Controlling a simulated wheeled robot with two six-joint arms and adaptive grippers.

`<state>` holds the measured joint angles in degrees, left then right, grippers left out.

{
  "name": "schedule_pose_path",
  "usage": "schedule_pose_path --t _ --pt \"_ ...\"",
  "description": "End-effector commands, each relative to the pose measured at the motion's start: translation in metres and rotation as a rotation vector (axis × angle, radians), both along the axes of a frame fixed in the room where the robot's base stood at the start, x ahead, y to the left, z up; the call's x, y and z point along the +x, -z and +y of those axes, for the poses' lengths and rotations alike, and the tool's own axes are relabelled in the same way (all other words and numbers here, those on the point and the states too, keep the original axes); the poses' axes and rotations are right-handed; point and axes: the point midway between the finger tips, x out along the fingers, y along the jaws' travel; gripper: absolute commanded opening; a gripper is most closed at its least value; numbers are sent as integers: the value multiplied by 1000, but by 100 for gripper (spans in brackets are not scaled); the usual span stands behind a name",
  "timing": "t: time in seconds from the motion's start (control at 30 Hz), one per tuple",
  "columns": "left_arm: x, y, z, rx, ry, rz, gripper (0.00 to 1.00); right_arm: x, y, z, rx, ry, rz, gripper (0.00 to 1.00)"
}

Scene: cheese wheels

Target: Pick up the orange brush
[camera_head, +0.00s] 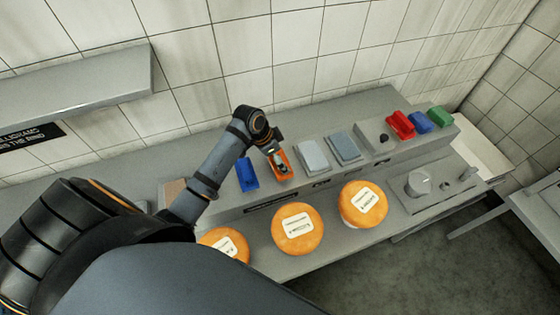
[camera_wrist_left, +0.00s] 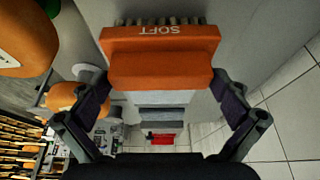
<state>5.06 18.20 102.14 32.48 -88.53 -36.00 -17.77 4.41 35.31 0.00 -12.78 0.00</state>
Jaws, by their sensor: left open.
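The orange brush (camera_head: 285,170) lies on the raised grey shelf, between a blue brush and a grey block, partly hidden by my left gripper (camera_head: 275,155) just above it. In the left wrist view the orange brush (camera_wrist_left: 160,68) shows close up, with the upside-down word SOFT and bristles along its top edge. My left gripper (camera_wrist_left: 162,85) is open, with one finger on each side of the brush's lower block. I cannot tell whether the fingers touch it. My right gripper is not in view.
The blue brush (camera_head: 246,174) is close on the left. Grey blocks (camera_head: 313,156) sit to the right, then a red brush (camera_head: 401,125) and a green one (camera_head: 440,117). Orange cheese wheels (camera_head: 297,229) stand on the lower counter. A tiled wall (camera_head: 300,35) rises behind.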

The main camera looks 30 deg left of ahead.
Motion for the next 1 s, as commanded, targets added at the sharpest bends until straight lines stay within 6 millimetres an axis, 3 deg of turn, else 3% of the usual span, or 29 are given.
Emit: schedule_pose_path --t 0.17,0.5,0.77,1.0 --pt "0 1 0 0 0 0 100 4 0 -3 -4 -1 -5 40" --pt "0 0 0 0 0 -1 56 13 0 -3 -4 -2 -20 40" --pt "1 -1 0 -1 -1 -2 56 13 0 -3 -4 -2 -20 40" --pt "13 -22 5 -1 -10 -5 56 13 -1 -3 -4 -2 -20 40"
